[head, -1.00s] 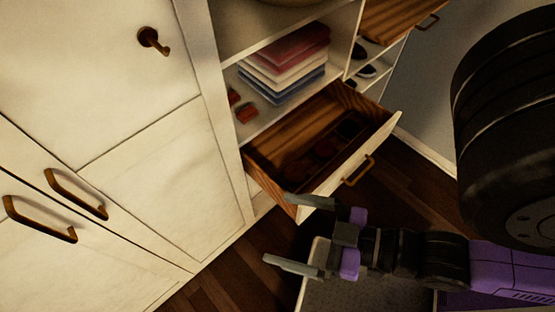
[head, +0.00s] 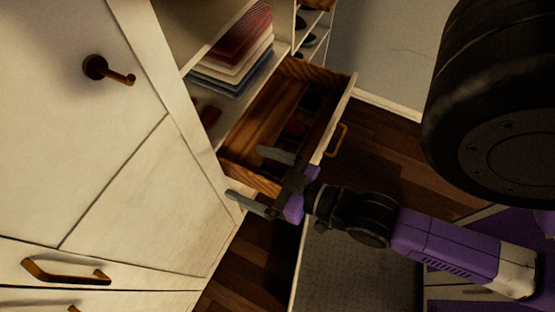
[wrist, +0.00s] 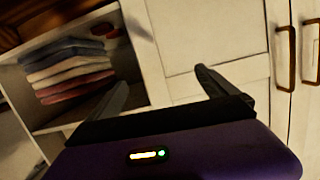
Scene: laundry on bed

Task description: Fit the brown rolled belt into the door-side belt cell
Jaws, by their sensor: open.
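My gripper (head: 246,172) is open and empty, in front of the near end of the pulled-out wooden drawer (head: 247,178). Its two fingers also show apart in the wrist view (wrist: 160,80). Inside the drawer, dark reddish-brown round shapes (head: 297,127) lie on the far side; it is too dark to tell the cells or which one is door-side. A small reddish-brown roll (head: 210,116) sits on the shelf left of the drawer, and a reddish item shows on that shelf in the wrist view (wrist: 108,30). I cannot tell which is the brown belt.
Folded red, white and blue clothes (head: 236,55) are stacked on the shelf above the drawer. White cabinet doors with a hook (head: 97,67) and handles (head: 65,270) stand at left. Dark wood floor (head: 385,140) lies right of the drawer.

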